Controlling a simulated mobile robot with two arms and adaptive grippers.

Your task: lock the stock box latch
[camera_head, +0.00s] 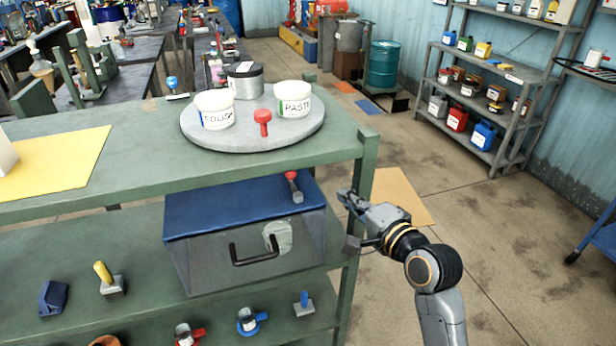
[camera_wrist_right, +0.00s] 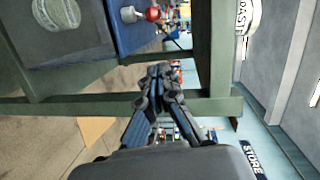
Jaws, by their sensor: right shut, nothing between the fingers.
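The stock box (camera_head: 238,233) is a grey box with a blue lid (camera_head: 235,207), shut, on the shelf under the green bench top. A black handle (camera_head: 253,258) is on its front. A small red-knobbed latch (camera_head: 293,187) stands at the lid's right end; the red knob (camera_wrist_right: 152,13) also shows at the top of the right wrist view. My right gripper (camera_head: 345,198) is shut and empty, right of the box and beside the bench's right post, apart from the latch. Its closed fingertips (camera_wrist_right: 162,72) show in the wrist view. My left gripper is not in view.
The green post (camera_head: 355,225) stands between my right gripper and the box. Above, a grey turntable (camera_head: 255,142) holds white tubs and a dark can. Floor to the right is open.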

